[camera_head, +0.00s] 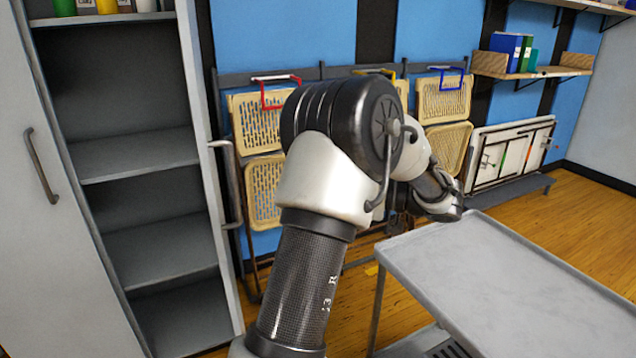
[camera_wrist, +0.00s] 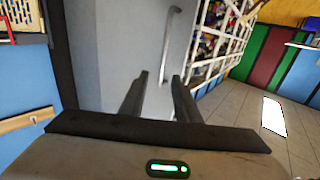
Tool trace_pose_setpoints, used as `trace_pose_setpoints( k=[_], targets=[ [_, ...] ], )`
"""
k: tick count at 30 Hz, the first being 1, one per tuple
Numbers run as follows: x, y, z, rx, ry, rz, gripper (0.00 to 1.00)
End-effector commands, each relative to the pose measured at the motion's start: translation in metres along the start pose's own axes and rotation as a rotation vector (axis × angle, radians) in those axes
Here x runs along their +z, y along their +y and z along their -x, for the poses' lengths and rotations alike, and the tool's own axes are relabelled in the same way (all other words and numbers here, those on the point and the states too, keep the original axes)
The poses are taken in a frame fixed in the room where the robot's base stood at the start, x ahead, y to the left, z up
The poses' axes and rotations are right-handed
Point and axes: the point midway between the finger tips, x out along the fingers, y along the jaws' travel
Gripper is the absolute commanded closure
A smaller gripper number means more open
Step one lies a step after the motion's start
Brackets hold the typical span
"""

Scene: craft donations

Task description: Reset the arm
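My gripper (camera_wrist: 160,76) shows in the wrist view with its two dark fingers apart and nothing between them. Beyond the fingers is a pale grey door-like panel (camera_wrist: 110,50) with a long vertical handle (camera_wrist: 169,45). The fingertips appear near the handle's lower end in the picture, but I cannot tell how far away it is. In the head view my arm rises from the bottom centre, bends at the top and reaches away to the right. Its far end is beside the grey table (camera_head: 480,265), and the fingers cannot be made out there.
An open cabinet (camera_head: 140,155) with mostly empty shelves stands left. Folded chairs (camera_head: 445,97) hang on the blue wall behind my arm, with a folded white table (camera_head: 510,155) farther right. The wrist view shows a white lattice cage (camera_wrist: 207,48) of colourful items and open tiled floor (camera_wrist: 228,105).

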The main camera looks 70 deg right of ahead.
Motion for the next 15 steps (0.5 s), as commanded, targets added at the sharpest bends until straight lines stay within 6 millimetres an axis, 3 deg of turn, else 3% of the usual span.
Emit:
trace_pose_setpoints(
  k=[4,15],
  targets=[
    [-0.0002,-0.0001,0.0096,0.001,0.000,0.000,0.71],
    [0.0002,-0.0002,0.0104,0.000,0.000,0.000,0.71]
  ],
)
